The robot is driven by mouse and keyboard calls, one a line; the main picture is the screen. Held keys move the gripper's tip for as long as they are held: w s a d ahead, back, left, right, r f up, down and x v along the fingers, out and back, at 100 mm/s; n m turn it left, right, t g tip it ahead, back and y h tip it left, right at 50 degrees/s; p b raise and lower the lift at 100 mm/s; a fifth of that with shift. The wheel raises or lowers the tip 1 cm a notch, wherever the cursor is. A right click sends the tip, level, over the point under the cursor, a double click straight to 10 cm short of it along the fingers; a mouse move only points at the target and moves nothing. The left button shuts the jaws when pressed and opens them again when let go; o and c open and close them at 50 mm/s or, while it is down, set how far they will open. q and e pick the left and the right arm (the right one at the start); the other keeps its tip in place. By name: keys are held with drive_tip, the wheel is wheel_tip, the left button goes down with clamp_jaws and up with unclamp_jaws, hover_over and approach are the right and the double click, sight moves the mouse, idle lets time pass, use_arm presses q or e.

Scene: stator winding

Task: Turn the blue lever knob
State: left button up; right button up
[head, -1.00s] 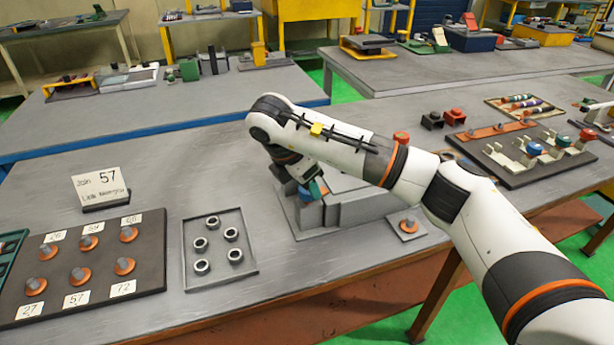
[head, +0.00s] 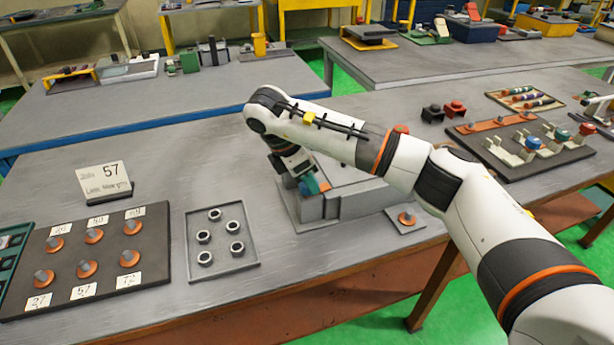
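A grey fixture block (head: 350,200) stands near the front of the table, partly hidden behind my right arm. A small blue-teal knob (head: 311,185) shows at its left end. My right gripper (head: 304,184) reaches down onto this knob from above and appears to touch it. Its fingers are small, dark and partly hidden, so I cannot tell whether they are closed on the knob. A red knob (head: 401,128) shows behind my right forearm. My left gripper is not in view.
A tray of metal rings (head: 250,262) and a dark board of orange-based pegs (head: 155,270) lie left of the fixture. A sign reading 57 (head: 104,178) stands behind them. A small plate with an orange-based peg (head: 420,230) lies right. A lever rack (head: 560,160) is farther right.

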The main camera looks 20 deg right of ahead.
drive_tip(key=o, duration=0.4)
drive_tip(key=shift+a+r, duration=0.1)
drive_tip(key=shift+r, duration=0.05)
drive_tip(key=v, duration=1.2)
